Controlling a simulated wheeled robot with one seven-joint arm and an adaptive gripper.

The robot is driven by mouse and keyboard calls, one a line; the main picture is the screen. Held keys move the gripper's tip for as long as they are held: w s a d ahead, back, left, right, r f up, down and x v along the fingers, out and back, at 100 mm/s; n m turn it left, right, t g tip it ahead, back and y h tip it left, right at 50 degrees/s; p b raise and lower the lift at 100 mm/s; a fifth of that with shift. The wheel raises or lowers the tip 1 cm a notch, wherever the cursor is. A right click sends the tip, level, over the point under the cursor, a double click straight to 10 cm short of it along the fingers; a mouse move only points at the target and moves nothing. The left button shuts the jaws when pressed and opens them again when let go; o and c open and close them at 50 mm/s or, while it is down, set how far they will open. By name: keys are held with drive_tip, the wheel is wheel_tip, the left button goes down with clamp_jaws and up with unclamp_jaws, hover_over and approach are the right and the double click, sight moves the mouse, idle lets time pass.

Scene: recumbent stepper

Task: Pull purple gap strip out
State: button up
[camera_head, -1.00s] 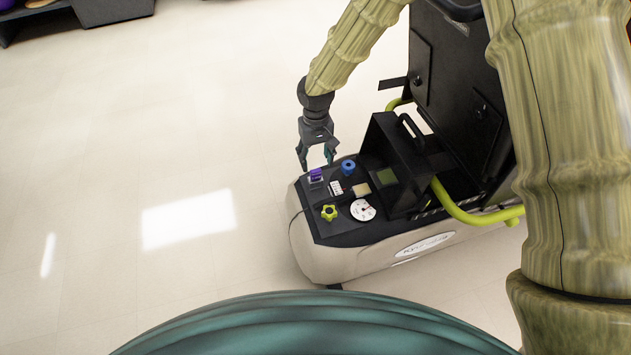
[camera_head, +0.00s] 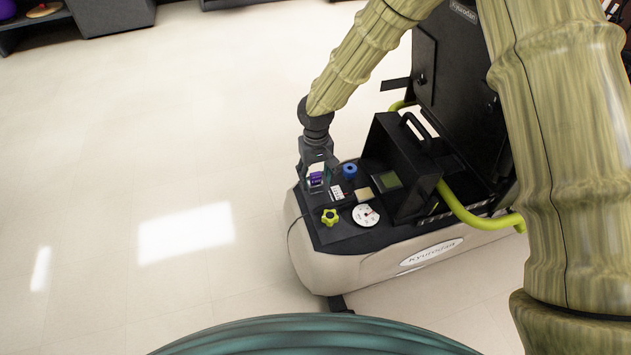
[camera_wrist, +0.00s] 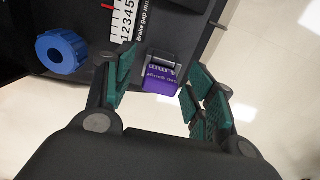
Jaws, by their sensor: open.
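The purple gap strip (camera_wrist: 160,79) sits in a small grey holder (camera_wrist: 164,60) at the edge of the black panel, with pale lettering on its face. In the head view the strip (camera_head: 316,179) shows at the panel's far left corner, between my fingers. My gripper (camera_wrist: 163,98) is open, its green-padded fingers on either side of the strip. In the wrist view a gap shows between the strip and each finger, though depth is hard to tell. In the head view my gripper (camera_head: 318,184) points down over the strip.
A white brake gap scale (camera_wrist: 125,18) with a red pointer lies beside the strip. A blue knob (camera_wrist: 62,51) stands left of it. The panel also holds a yellow-green knob (camera_head: 330,217) and a white dial (camera_head: 365,215). A black box (camera_head: 398,165) rises to the right. Open floor lies left.

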sight(316, 173)
clamp_jaws()
drive_tip(key=shift+r+p, duration=2.55)
drive_tip(key=shift+p, duration=0.3)
idle(1.2)
drive_tip(key=shift+r+p, duration=1.45)
drive_tip(key=shift+p, duration=0.25)
